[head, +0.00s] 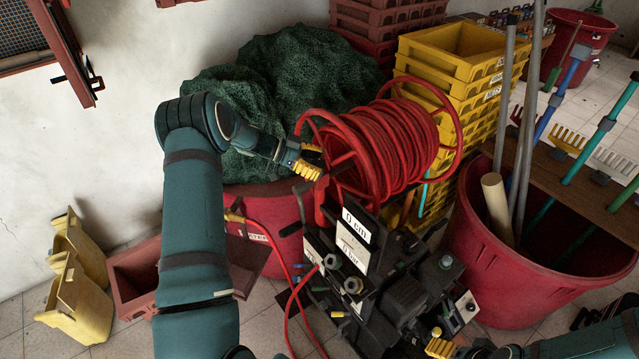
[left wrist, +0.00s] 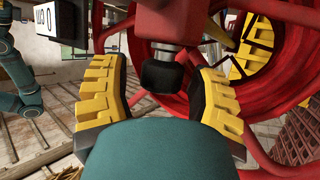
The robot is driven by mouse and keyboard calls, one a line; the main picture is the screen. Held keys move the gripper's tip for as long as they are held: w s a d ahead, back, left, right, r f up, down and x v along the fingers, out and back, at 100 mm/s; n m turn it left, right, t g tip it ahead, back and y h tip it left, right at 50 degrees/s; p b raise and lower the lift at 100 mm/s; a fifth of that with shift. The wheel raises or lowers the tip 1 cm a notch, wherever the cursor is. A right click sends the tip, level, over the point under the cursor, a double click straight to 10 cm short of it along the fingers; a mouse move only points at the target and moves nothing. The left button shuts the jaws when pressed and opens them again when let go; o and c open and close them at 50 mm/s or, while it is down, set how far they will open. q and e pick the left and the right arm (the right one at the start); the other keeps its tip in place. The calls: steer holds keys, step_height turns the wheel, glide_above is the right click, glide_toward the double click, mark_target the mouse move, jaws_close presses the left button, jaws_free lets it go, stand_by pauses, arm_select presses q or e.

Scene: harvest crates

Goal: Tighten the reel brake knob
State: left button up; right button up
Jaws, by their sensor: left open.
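The red hose reel (head: 405,140) stands on a dark machine, wound with red hose. My left gripper (head: 312,162) is at the left side of the reel, near its hub. In the left wrist view, my left gripper (left wrist: 162,95) is open, with a yellow-and-black finger on each side. A black knob (left wrist: 162,74) on a red part of the reel lies between and just beyond the fingertips, with gaps on both sides. In the head view I cannot make out the knob clearly behind the gripper. My right gripper (head: 440,348) shows only partly at the bottom edge.
Yellow crates (head: 455,65) are stacked behind the reel. A red tub (head: 525,280) with poles stands to the right. Green netting (head: 275,85) fills a red tub behind my left arm. A red hose (head: 292,300) hangs in front.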

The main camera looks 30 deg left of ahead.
arm_select(q)
steer(key=shift+w+r, duration=0.15)
steer(key=shift+r, duration=0.05)
